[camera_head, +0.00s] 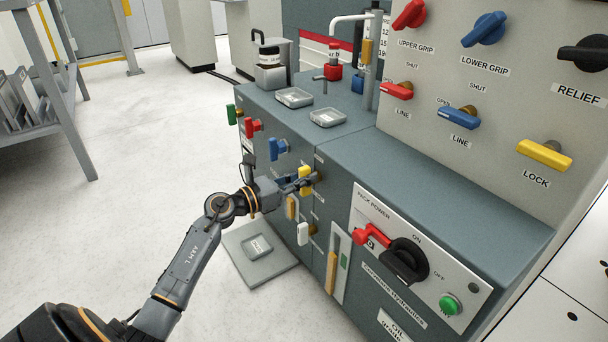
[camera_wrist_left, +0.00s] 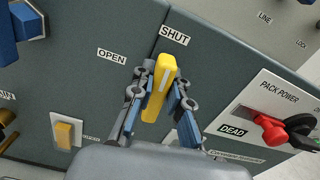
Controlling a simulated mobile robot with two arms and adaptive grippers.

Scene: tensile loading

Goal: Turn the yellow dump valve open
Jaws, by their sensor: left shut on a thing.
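The yellow dump valve handle (camera_head: 304,174) is on the front face of the grey-green cabinet. In the left wrist view the yellow handle (camera_wrist_left: 161,84) stands between my fingers, its upper end toward the SHUT label (camera_wrist_left: 174,36). The OPEN label (camera_wrist_left: 112,56) is to its left. My left gripper (camera_head: 301,184) is shut on the handle, one blue-padded finger on each side; it fills the lower middle of the left wrist view (camera_wrist_left: 163,92). The fingers partly hide the handle in the head view. My right gripper is not in view.
Green (camera_head: 231,114), red (camera_head: 252,127) and blue (camera_head: 278,148) handles sit on the same face to the left. A white handle (camera_head: 303,233) is below. The pack power panel (camera_head: 372,212) is to the right. A yellow lock lever (camera_head: 544,154) is on the upper panel.

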